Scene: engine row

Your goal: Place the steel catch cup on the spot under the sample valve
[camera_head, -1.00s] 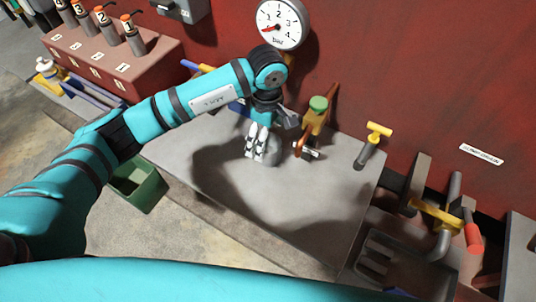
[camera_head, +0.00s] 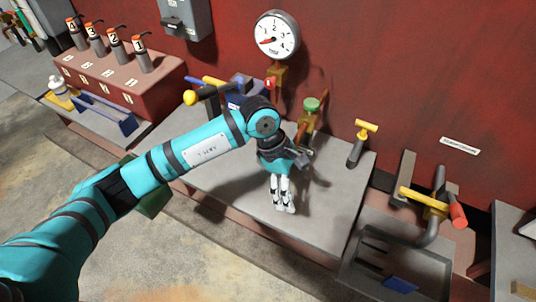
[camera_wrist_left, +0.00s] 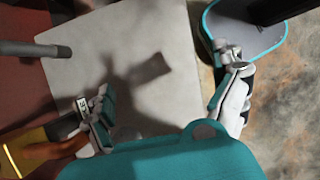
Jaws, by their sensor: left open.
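The sample valve is probably the brass and copper fitting with a green knob (camera_head: 311,105) on the red wall, behind my left gripper. My left gripper (camera_head: 284,206) points down over the grey bench top (camera_head: 230,188), in front of this fitting. In the left wrist view its two fingers are wide apart, and the gripper (camera_wrist_left: 165,75) has only bare bench and a dark shadow between them. I cannot make out the steel catch cup in either view now. The spot under the valve is hidden behind my gripper and wrist. My right gripper is not in view.
A pressure gauge (camera_head: 277,35) hangs above. A yellow-handled valve (camera_head: 362,140) stands at the bench's right rear, and a yellow-barred pipe (camera_head: 425,200) is farther right. A green bin (camera_head: 152,202) is partly behind my arm. The bench's right front is clear.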

